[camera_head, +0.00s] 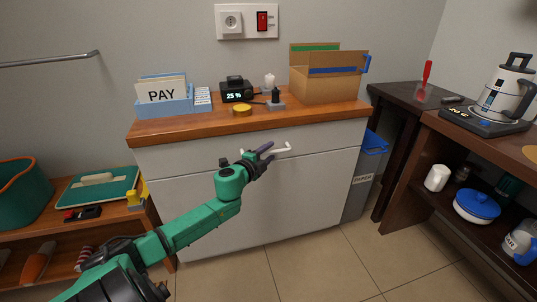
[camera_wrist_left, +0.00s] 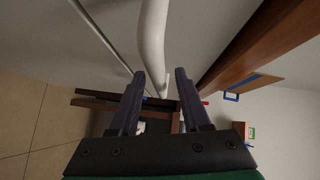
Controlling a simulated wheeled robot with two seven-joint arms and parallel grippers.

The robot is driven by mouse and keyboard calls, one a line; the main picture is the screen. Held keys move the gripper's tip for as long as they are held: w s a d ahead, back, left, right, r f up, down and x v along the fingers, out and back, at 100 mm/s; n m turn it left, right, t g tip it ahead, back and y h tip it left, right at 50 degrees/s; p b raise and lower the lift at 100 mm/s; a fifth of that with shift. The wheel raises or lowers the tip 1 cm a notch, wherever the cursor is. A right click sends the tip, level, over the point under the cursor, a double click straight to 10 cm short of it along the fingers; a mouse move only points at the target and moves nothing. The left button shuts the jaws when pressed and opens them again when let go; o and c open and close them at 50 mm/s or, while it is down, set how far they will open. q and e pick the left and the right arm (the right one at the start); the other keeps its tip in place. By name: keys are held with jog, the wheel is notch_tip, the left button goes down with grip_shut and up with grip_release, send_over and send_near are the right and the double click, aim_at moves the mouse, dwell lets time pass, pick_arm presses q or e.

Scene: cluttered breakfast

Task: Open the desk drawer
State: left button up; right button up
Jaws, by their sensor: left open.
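The desk drawer (camera_head: 210,157) is the white upper front under the wooden top, and it looks shut. Its pale bar handle (camera_head: 284,149) shows at the right of my left gripper (camera_head: 268,151). In the left wrist view the handle (camera_wrist_left: 153,40) runs down from the top edge and ends between the two dark fingertips of my left gripper (camera_wrist_left: 160,73). The fingers are open, one on each side of the handle's line. I cannot tell whether they touch it. Part of the handle is hidden behind the gripper in the head view. My right gripper is not in view.
On the desk top (camera_head: 190,128) stand a blue letter holder (camera_head: 178,106), a black clock (camera_head: 236,91), a yellow disc (camera_head: 242,110) and a cardboard box (camera_head: 325,84). A blue-lidded bin (camera_head: 361,180) stands at the right. The floor in front (camera_head: 300,270) is clear.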

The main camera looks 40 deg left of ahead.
pick_arm(q)
grip_shut()
dwell(1.3)
